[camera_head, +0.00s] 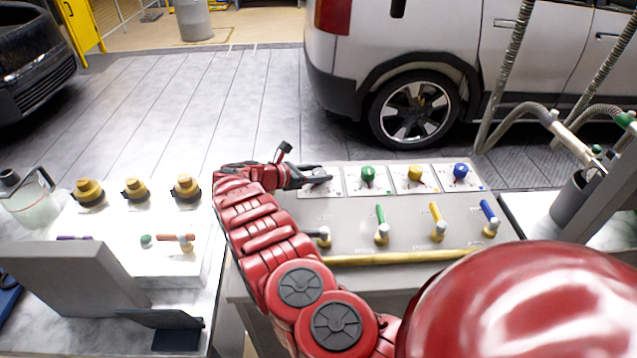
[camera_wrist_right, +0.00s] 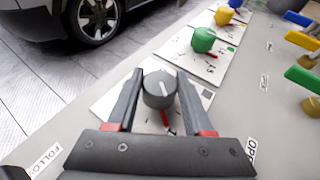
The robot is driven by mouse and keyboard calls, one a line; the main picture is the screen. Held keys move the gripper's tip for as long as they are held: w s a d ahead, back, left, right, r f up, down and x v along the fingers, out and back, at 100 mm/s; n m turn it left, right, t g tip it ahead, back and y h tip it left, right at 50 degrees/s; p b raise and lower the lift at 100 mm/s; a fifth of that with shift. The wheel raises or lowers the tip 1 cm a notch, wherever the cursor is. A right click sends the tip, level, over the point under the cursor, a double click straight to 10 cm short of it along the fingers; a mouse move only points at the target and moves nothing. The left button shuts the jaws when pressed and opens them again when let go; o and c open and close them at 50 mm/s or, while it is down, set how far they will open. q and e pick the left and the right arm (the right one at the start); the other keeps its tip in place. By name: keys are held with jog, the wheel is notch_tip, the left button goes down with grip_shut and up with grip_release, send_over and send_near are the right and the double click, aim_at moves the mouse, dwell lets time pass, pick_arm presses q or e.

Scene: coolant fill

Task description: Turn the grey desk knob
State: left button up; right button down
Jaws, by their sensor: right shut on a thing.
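The grey desk knob (camera_wrist_right: 159,88) stands on a white dial plate (camera_wrist_right: 112,100) on the grey desk. It has a white line on its top, and a red mark shows on the plate beside it. My right gripper (camera_wrist_right: 158,92) has one finger on each side of the knob and is shut on it. In the head view the right gripper (camera_head: 308,178) is at the left end of the dial row, and it largely hides the grey knob there. My left gripper is not in view.
Green (camera_head: 367,175), yellow (camera_head: 414,173) and blue (camera_head: 460,171) knobs continue the row to the right. Several levers, such as the green one (camera_head: 381,219), stand nearer, behind a yellow rail (camera_head: 420,257). A white bench (camera_head: 180,262) with valves is at left.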

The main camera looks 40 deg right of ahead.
jog(key=shift+s+f, duration=0.1)
jog(key=shift+f, duration=0.05)
dwell(0.3)
jog(key=shift+c, duration=1.5)
grip_release()
jog(key=b+v, duration=0.3)
jog(key=v, duration=1.3)
jog(key=shift+w+a+b, duration=0.2)
jog(key=shift+w+b, duration=0.05)
jog(key=shift+b, duration=0.1)
jog(key=shift+a+r, duration=0.4)
